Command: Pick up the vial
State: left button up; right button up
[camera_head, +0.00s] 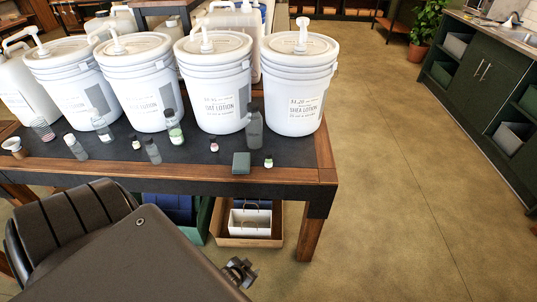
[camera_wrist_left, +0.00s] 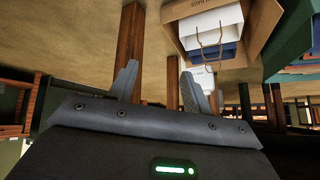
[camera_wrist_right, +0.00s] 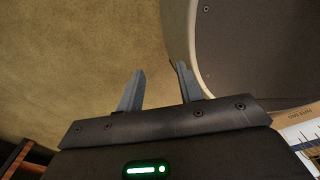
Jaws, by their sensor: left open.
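Several small vials and bottles stand on the dark tabletop in the head view; I cannot tell which one the task calls the vial. Small white-capped vials stand at the left (camera_head: 135,142), the middle (camera_head: 214,144) and near the front right edge (camera_head: 268,162). Larger capped bottles include a clear one with a label (camera_head: 174,128) and a grey one (camera_head: 254,128). My left gripper (camera_wrist_left: 160,72) is open and empty in its wrist view, facing the space under the table. My right gripper (camera_wrist_right: 160,70) is open and empty above bare floor.
White lotion buckets with pumps (camera_head: 299,85) fill the back of the wood-edged table (camera_head: 220,173). A small dark green box (camera_head: 241,162) sits near the front edge. Below is a cardboard box (camera_head: 250,240) holding a white bag. Open floor lies to the right.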

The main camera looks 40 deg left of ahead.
pick_arm(q)
jog(key=w+a+r+n+t+y+b, duration=0.15)
jog(key=w+a+r+t, duration=0.25)
jog(key=w+r, duration=0.9)
jog(key=n+t+y, duration=0.2)
jog(key=t+y, duration=0.1)
jog(key=t, duration=0.3)
send_near(267, 156)
jog(key=shift+h, duration=0.35)
jog(key=x, duration=0.6)
jog(key=shift+w+a+r, duration=0.1)
jog(key=shift+a, duration=0.1)
jog(key=shift+w+a+r+p, duration=0.2)
jog(key=shift+w+p, duration=0.15)
jog(key=shift+w, duration=0.15)
jog(key=x, duration=0.4)
jog(key=shift+w+f+p, duration=0.15)
jog(key=shift+f+p, duration=0.05)
jog(key=shift+p, duration=0.15)
pick_arm(e)
jog(key=shift+w+f, duration=0.3)
jog(key=shift+w, duration=0.35)
pick_arm(q)
jog(key=shift+c, duration=0.3)
jog(key=c, duration=1)
pick_arm(e)
jog(key=shift+a, duration=0.15)
